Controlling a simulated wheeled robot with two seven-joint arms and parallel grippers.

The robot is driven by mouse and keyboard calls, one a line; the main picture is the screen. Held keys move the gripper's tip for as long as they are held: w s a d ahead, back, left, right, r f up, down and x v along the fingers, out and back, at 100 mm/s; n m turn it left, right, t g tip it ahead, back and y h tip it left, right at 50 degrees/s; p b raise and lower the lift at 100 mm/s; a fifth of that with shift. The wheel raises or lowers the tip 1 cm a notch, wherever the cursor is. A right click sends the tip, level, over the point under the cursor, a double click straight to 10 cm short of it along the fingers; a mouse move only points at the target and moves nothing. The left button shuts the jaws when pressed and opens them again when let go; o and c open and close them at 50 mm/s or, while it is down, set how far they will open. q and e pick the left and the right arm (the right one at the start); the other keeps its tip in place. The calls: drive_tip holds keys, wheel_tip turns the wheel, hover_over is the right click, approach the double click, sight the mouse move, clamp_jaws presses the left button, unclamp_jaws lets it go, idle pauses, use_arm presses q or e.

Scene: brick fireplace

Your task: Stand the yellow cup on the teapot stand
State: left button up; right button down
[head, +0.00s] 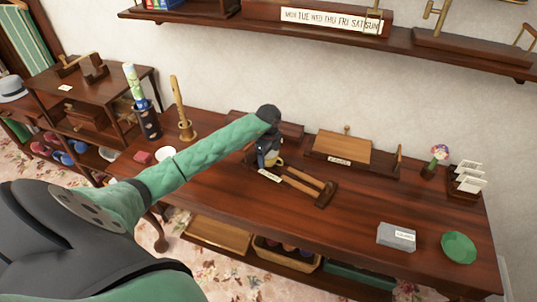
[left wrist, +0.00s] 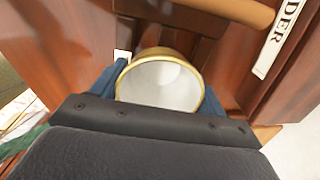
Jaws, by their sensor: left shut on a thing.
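The yellow cup (head: 279,161) shows partly below my left gripper (head: 268,157) in the head view, over the middle of the long table. In the left wrist view the cup (left wrist: 162,84) has a white inside and a yellow rim, with a blue finger on each side. The left gripper is shut on it. I cannot tell whether its base touches anything. I cannot tell for sure which thing is the teapot stand; a labelled wooden piece with a flat board (head: 342,147) lies right of the gripper. My right gripper is not in view.
A two-railed wooden rack (head: 305,186) lies just below the gripper. A grey box (head: 396,237) and green dish (head: 459,247) are at the right, with a white card rack (head: 468,179) behind. A dark pot (head: 147,120) stands left. The right-middle tabletop is clear.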

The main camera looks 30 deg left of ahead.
use_arm(q)
drive_tip(key=shift+f, duration=0.2)
drive_tip(key=o, duration=0.9)
drive_tip(key=shift+o, duration=0.8)
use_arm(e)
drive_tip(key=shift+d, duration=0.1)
use_arm(q)
drive_tip(key=shift+r, duration=0.15)
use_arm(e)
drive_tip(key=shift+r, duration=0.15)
use_arm(q)
drive_tip(key=shift+r, duration=0.15)
drive_tip(key=shift+r+b, duration=0.25)
drive_tip(key=shift+b, duration=0.1)
wheel_tip(320, 180, up, 10)
drive_tip(key=b, duration=0.4)
drive_tip(key=shift+r, duration=0.6)
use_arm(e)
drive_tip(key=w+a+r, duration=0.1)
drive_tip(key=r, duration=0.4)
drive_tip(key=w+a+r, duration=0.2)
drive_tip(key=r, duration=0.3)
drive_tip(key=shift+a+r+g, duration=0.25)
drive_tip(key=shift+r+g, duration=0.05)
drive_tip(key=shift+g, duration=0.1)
